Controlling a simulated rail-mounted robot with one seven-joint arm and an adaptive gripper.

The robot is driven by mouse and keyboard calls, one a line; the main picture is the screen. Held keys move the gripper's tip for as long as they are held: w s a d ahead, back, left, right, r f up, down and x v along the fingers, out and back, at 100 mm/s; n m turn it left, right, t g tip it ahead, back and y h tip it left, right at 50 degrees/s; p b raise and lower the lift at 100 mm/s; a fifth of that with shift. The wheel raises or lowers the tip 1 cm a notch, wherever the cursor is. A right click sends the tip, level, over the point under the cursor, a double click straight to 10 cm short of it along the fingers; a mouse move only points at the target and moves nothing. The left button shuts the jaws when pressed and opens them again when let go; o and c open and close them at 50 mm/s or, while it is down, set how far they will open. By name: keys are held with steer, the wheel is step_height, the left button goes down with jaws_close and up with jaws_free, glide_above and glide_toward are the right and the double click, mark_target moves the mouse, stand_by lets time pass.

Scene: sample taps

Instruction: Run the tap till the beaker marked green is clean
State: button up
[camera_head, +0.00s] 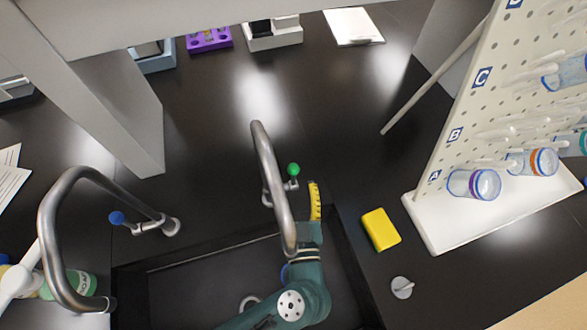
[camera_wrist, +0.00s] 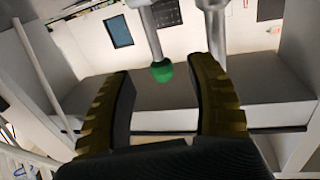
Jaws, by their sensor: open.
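The middle tap (camera_head: 268,170) is a grey curved spout. Its green-tipped lever (camera_head: 293,170) stands beside the spout's base. My gripper (camera_head: 315,201) is close to the right of this lever, with one yellow finger showing. In the wrist view my gripper (camera_wrist: 163,78) is open, and the green knob (camera_wrist: 162,71) shows between its fingers; I cannot tell contact. A blue-edged thing (camera_head: 284,272) in the sink (camera_head: 190,285) is mostly hidden by my arm; I cannot tell whether it is the green-marked beaker. A teal-banded beaker (camera_head: 573,143) hangs on the pegboard at the right edge.
The pegboard (camera_head: 447,160) also holds beakers with purple (camera_head: 474,184) and orange (camera_head: 533,162) bands. A yellow sponge (camera_head: 381,229) lies right of the sink. A second tap (camera_head: 75,215) with a blue knob (camera_head: 117,218) stands left.

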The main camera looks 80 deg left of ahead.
mark_target(294, 172)
steer(key=a, duration=0.3)
steer(key=w+a, duration=0.1)
steer(key=a, duration=0.1)
steer(key=shift+s, duration=0.1)
jaws_close()
